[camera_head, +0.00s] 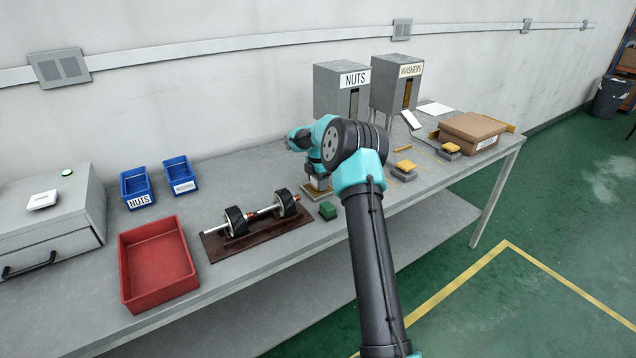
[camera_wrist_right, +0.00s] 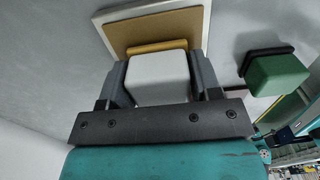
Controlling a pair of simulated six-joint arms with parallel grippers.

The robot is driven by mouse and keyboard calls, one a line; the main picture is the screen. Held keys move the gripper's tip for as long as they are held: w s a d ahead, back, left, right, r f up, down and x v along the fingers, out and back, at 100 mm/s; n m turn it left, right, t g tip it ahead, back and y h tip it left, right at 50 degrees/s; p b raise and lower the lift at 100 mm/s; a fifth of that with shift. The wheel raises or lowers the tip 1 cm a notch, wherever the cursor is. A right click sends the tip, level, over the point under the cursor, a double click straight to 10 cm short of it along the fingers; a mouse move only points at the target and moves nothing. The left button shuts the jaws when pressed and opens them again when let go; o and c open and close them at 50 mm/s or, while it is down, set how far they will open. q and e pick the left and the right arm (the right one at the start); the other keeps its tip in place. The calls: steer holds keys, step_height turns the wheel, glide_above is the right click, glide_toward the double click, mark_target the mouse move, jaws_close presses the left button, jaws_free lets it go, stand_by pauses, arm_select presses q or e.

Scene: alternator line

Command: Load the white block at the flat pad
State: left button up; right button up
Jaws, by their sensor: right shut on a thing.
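The white block (camera_wrist_right: 158,80) is held between the two dark fingers of my right gripper (camera_wrist_right: 160,72) in the right wrist view. In the head view my right gripper (camera_head: 317,181) points down at the bench, and the block is mostly hidden. A flat tan pad with a pale border (camera_wrist_right: 128,32) lies just beyond the block, with a yellow bar (camera_wrist_right: 157,47) along its near edge. The pad's edge also shows under the gripper in the head view (camera_head: 316,194). I cannot tell whether the block touches the pad. My left gripper is out of view.
A green block (camera_head: 327,210) sits close beside the pad. A shaft assembly on a brown stand (camera_head: 240,247) lies left of it. NUTS (camera_head: 340,88) and WASHERS (camera_head: 397,82) dispensers stand behind. A red tray (camera_head: 158,264) and two blue bins are further left.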

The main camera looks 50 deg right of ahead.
steer(key=shift+r, duration=3.2)
